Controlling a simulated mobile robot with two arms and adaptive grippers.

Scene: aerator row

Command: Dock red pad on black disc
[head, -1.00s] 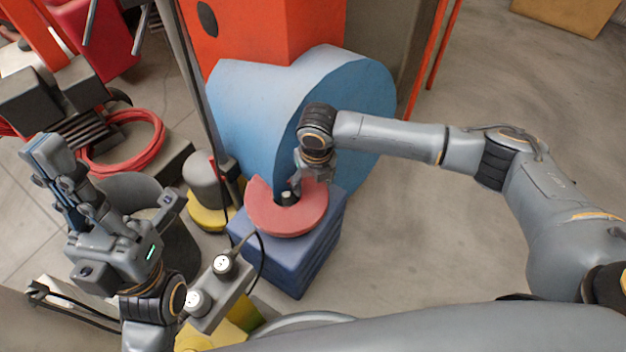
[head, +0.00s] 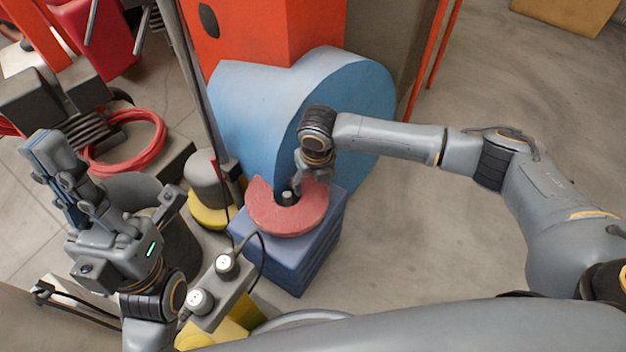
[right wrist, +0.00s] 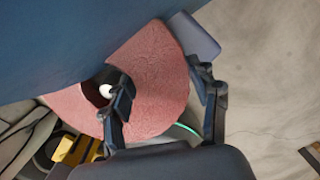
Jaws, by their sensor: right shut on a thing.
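The red pad (head: 290,219) is a thick flat ring with a gap in its far side, at the top of a blue block. My right gripper (head: 302,185) is shut on it. In the right wrist view, one finger is in the pad's opening (right wrist: 160,85) and the other at its outer edge. A black part with a white top (head: 288,198) shows in the opening. A dark oval disc (head: 208,19) is on the orange housing. I cannot tell which of these is the black disc. My left gripper (head: 48,160) is raised at the left, holding nothing visible.
A big blue rounded body (head: 260,95) stands close behind the pad on the blue block (head: 290,265). A grey post (head: 193,70), a grey bin (head: 180,240) and a socket box with cables (head: 222,290) crowd the left. Floor at right is clear.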

